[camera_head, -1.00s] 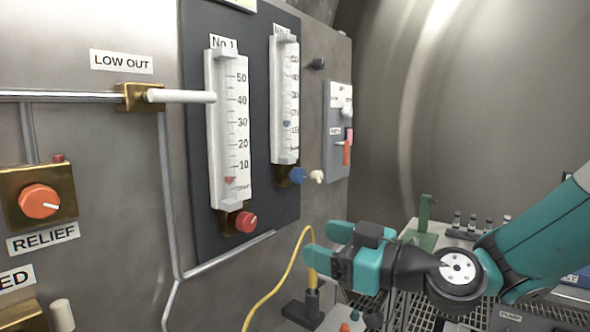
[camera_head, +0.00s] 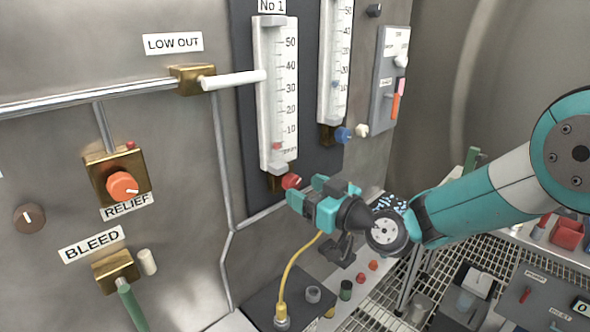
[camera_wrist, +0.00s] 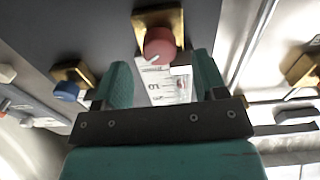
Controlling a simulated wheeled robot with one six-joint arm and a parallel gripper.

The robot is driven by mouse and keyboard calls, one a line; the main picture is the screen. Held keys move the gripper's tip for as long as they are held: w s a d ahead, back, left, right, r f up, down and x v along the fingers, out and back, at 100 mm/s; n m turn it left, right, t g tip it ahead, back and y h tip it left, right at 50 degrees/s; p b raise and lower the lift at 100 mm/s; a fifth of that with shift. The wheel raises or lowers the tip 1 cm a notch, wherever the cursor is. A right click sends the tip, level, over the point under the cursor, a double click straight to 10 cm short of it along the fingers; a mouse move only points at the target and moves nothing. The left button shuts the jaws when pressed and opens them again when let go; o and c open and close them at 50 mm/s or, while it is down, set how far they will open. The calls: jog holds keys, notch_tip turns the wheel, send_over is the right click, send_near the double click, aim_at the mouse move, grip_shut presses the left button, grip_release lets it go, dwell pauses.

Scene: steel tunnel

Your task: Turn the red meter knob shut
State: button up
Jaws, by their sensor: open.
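The red meter knob (camera_head: 291,181) sits on a brass block at the foot of the No 1 meter (camera_head: 277,98), a clear tube with a scale. My gripper (camera_head: 308,191) is open and empty, just right of and slightly below the knob in the head view. In the wrist view the red knob (camera_wrist: 160,46) with its pale pointer line shows just beyond the two teal fingertips (camera_wrist: 161,66), roughly centred between them. The fingers look apart from the knob. Part of the brass block is hidden in the head view.
A blue knob (camera_head: 343,135) under the second meter is close by on the right. An orange relief knob (camera_head: 122,186) and a white lever (camera_head: 233,80) are on the left. A yellow hose (camera_head: 291,262) rises below my gripper. A grated bench lies below right.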

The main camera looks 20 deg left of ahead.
aim_at(296, 186)
jog(key=shift+p+x, duration=0.6)
jog(key=shift+x, duration=1.55)
jog(key=shift+c, duration=0.4)
jog(key=c, duration=0.8)
jog(key=shift+f, duration=0.1)
jog(key=shift+c, duration=0.2)
jog(key=shift+b, duration=0.55)
